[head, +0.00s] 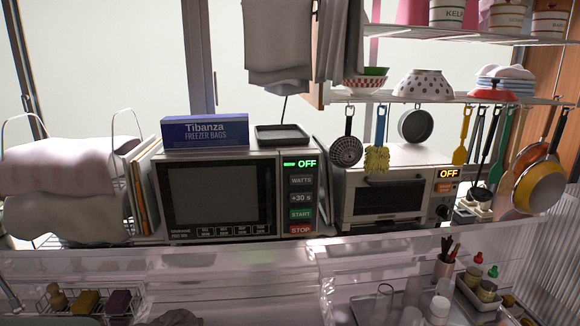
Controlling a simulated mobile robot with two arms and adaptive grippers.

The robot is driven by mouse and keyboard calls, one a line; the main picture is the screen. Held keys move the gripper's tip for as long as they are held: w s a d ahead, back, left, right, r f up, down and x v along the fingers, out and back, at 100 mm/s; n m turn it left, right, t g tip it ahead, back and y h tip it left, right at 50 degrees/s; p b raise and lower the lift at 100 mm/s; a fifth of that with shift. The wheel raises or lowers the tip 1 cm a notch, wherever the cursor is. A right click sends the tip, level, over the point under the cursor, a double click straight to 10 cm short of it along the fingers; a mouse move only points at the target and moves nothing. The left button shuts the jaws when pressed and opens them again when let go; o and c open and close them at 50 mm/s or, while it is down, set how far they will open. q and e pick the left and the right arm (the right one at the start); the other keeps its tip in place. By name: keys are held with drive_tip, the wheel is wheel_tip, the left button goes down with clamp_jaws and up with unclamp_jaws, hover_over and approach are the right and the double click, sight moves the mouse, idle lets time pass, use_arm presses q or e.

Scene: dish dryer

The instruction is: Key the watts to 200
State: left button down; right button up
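The microwave (212,197) stands on the shelf behind the dish rack, its dark door facing me and closed. Its control panel is on the right side. Neither of my grippers shows in the head view.
A Tibanza freezer bags box (205,131) and a dark tray (282,134) sit on the microwave. A toaster oven (390,195), also reading OFF, stands to its right. Utensils and a grey pan (415,124) hang above. A clear rack edge (250,258) runs in front.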

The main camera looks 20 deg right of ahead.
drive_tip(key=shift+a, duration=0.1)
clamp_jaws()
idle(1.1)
